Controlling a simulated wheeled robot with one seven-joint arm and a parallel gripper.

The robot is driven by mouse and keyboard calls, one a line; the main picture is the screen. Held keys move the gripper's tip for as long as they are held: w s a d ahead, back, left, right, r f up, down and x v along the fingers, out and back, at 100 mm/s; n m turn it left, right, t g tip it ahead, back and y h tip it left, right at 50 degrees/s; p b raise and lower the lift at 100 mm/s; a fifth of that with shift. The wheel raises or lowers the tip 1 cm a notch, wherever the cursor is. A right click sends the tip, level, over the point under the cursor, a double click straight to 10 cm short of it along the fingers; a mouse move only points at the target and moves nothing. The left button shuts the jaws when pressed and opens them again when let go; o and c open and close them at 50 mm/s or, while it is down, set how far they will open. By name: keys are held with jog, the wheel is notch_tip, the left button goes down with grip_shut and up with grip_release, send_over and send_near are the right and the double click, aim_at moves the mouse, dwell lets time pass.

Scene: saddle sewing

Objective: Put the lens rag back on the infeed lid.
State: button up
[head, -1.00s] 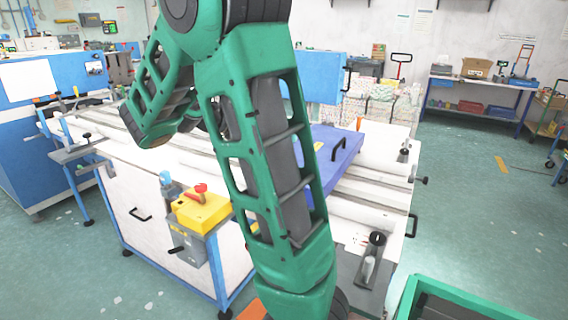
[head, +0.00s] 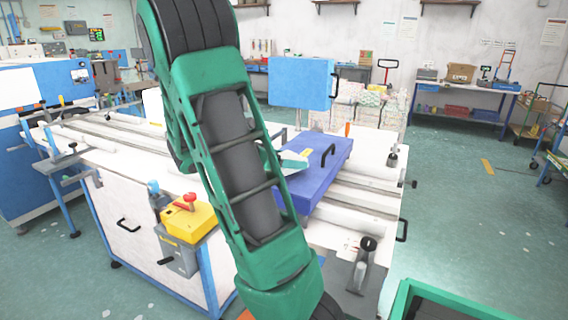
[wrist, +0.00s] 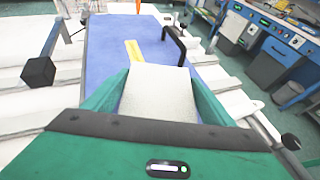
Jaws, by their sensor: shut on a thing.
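The lens rag (wrist: 160,92) is a white, flat cloth between the green fingers of my gripper (wrist: 160,82) in the wrist view. My gripper is shut on it. The infeed lid (wrist: 105,45) is a blue-purple panel with a black bar handle and a yellow label; it lies beyond and below the rag. In the head view the lid (head: 322,172) sits on the white machine, and my gripper (head: 293,161) is over its left part, partly behind my arm. The rag shows there only as a small pale patch. I cannot tell whether the rag touches the lid.
The lid's handle (head: 328,155) stands up right of my gripper. A blue upright box (head: 301,82) is behind the lid. A yellow box with a red lever (head: 188,217) is at the machine's front. A green-rimmed bin (head: 440,298) stands at lower right.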

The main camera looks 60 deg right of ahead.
jog(key=shift+f, duration=0.45)
jog(key=shift+f, duration=0.6)
jog(key=o, duration=1.1)
jog(key=shift+r, duration=0.1)
jog(key=shift+r, duration=0.2)
jog(key=v, duration=1.2)
jog(key=shift+s+r, duration=0.1)
jog(key=shift+r, duration=0.25)
